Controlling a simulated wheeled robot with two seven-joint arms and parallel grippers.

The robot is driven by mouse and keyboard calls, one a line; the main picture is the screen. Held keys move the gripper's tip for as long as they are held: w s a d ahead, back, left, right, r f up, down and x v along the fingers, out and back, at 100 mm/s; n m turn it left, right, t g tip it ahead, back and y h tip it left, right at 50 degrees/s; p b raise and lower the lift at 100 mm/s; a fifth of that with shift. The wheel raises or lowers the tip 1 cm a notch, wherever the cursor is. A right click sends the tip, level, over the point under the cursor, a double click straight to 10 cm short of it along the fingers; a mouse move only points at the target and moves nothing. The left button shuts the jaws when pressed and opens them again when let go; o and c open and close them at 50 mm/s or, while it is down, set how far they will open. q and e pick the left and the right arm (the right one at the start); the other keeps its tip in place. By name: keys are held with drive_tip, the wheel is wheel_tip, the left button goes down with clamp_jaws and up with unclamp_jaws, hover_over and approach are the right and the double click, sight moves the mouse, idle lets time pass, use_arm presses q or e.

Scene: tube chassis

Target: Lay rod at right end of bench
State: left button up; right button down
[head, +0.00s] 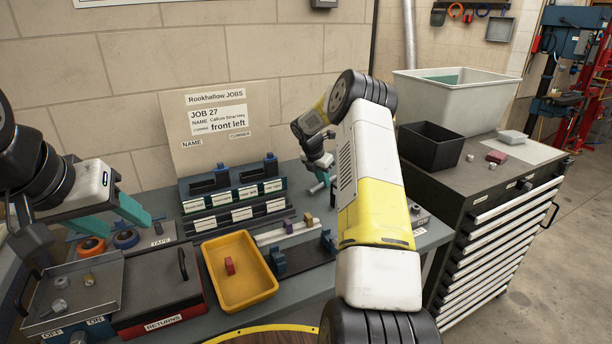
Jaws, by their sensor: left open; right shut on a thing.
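My white and yellow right arm covers much of the bench's right end. My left gripper (133,212) is open and empty, with teal fingers, above the left side of the bench near the tape rolls.
A yellow tray (274,285) holds a red block. A red RETURNS box (160,322) and a metal tray (108,297) stand at the left. Labelled racks (240,208) stand mid-bench before the job board (270,110). A drawer cabinet (500,245) stands right of the bench.

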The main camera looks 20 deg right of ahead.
drive_tip(key=c, duration=1.4)
unclamp_jaws()
drive_tip(key=shift+r, duration=0.1)
drive_tip(key=s+a+r+m+t, duration=0.15)
drive_tip(key=s+a+r, duration=0.35)
drive_tip(key=r, duration=0.5)
drive_tip(key=s+a+r+m+g, duration=0.1)
drive_tip(key=s+a+r+m, duration=0.3)
drive_tip(key=r, duration=0.7)
drive_tip(key=s+a+r+m+t+y, duration=0.1)
drive_tip(key=s+a+r+m, duration=0.2)
drive_tip(key=s, duration=0.4)
drive_tip(key=s+a+r+m+t+y, duration=0.1)
drive_tip(key=s+a+r+m, duration=0.2)
drive_tip(key=s, duration=0.5)
drive_tip(key=s+a+r+m+y, duration=0.1)
drive_tip(key=s+a+m+y, duration=0.15)
drive_tip(key=s+m, duration=0.35)
drive_tip(key=s+a+f+m, duration=0.1)
drive_tip(key=s+a+m, duration=0.1)
drive_tip(key=s, duration=0.4)
drive_tip(key=s+a+f+m+t+y, duration=0.1)
drive_tip(key=s+a+m, duration=0.1)
drive_tip(key=s+m, duration=0.2)
drive_tip(key=s, duration=0.3)
drive_tip(key=shift+a+f, duration=0.2)
drive_tip(key=shift+f, duration=0.05)
